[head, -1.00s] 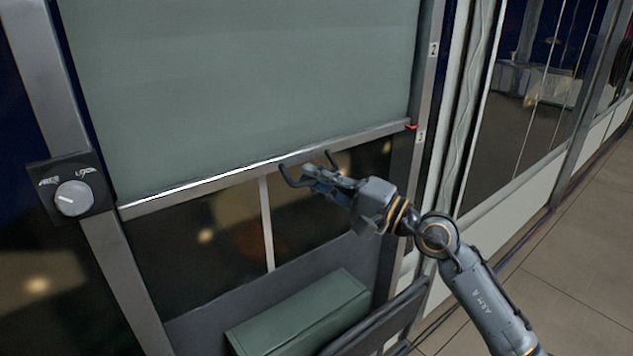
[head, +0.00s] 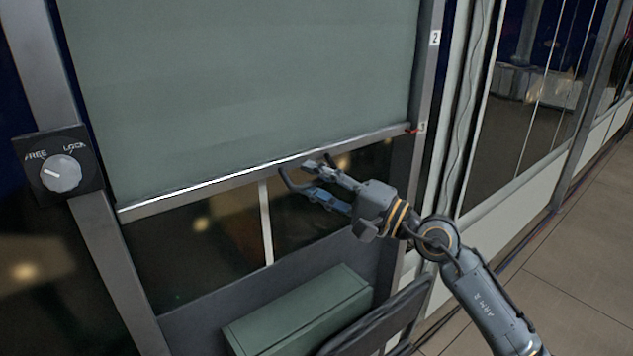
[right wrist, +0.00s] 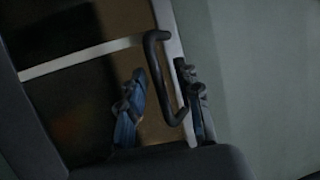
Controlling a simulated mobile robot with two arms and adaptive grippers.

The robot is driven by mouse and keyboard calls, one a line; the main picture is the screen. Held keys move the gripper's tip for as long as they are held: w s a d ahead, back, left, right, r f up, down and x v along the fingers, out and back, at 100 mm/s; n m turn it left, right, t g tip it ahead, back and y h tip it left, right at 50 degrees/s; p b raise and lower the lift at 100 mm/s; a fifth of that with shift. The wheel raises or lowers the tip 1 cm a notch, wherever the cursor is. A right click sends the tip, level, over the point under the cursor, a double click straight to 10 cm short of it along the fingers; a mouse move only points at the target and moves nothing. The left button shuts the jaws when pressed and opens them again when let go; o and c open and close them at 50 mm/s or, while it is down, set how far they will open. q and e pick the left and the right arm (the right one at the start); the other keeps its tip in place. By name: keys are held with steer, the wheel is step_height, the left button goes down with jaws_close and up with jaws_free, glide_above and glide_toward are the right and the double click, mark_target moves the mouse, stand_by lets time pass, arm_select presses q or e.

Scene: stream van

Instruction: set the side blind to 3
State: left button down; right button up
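The grey-green side blind (head: 240,80) hangs part-way down the window. Its metal bottom bar (head: 215,182) runs across the view, with a red pointer (head: 411,130) at its right end. The pointer is about level with the mark 3 (head: 422,127); the mark 2 (head: 435,38) is higher on the frame. My right gripper (head: 318,180) is at the bar's dark handle (head: 287,181). In the right wrist view the handle (right wrist: 155,60) passes between its spread fingers (right wrist: 165,100), with a gap visible. The knob (head: 61,173) has its white mark towards FREE. My left gripper is out of view.
A green box (head: 300,312) stands below the window, with a dark panel or chair back (head: 385,320) beside it. A cable (head: 462,120) hangs right of the frame. The floor (head: 575,270) at the right is clear.

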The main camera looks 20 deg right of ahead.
steer(key=v, duration=1.2)
stand_by(0.3)
